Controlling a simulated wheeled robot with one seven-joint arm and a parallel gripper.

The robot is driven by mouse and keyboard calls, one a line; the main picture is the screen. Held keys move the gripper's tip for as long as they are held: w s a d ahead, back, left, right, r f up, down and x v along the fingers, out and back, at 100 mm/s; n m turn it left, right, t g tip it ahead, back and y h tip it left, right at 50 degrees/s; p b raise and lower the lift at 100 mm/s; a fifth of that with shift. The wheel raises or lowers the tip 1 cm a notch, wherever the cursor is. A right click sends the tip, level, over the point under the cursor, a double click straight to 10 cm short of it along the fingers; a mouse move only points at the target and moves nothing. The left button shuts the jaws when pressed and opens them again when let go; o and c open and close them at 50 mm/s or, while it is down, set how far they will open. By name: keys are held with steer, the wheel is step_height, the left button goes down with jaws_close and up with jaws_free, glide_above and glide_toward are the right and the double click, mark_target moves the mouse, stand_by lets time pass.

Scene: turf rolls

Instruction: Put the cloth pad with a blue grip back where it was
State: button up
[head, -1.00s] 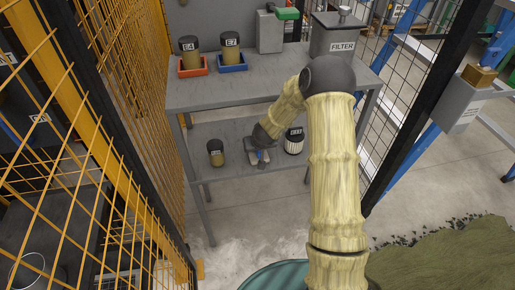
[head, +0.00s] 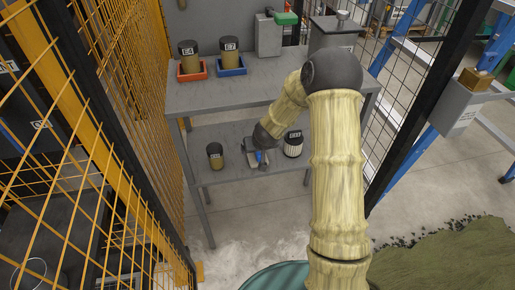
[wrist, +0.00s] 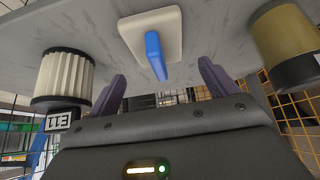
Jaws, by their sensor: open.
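The cloth pad (wrist: 160,22) is a pale square with rounded corners and a blue grip (wrist: 153,52). It lies on the lower shelf of the grey bench; in the head view the pad (head: 252,158) is partly hidden by my arm. My gripper (wrist: 162,72) is open and empty. Its two dark fingers stand either side of the blue grip, with clear gaps, and the grip's end reaches toward the space between them. In the head view my gripper (head: 260,150) is small and mostly hidden behind its own wrist.
On the lower shelf (head: 225,175), a white pleated filter (wrist: 66,75) and a tan canister (wrist: 285,42) flank the pad. The upper shelf holds canisters in an orange tray (head: 192,75) and a blue tray (head: 231,70). Orange mesh fencing (head: 120,110) stands left.

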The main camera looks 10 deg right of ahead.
steer(key=p+v, duration=0.1)
steer(key=v, duration=0.6)
steer(key=shift+s+r, duration=0.2)
steer(key=shift+r, duration=0.15)
steer(key=s+r+g, duration=0.2)
steer(key=s+r, duration=0.2)
steer(key=s, duration=0.7)
steer(key=s+r+g, duration=0.2)
steer(key=s+r, duration=0.2)
steer(key=s, duration=0.8)
steer(key=shift+s, duration=0.25)
steer(key=shift+w+d, duration=0.1)
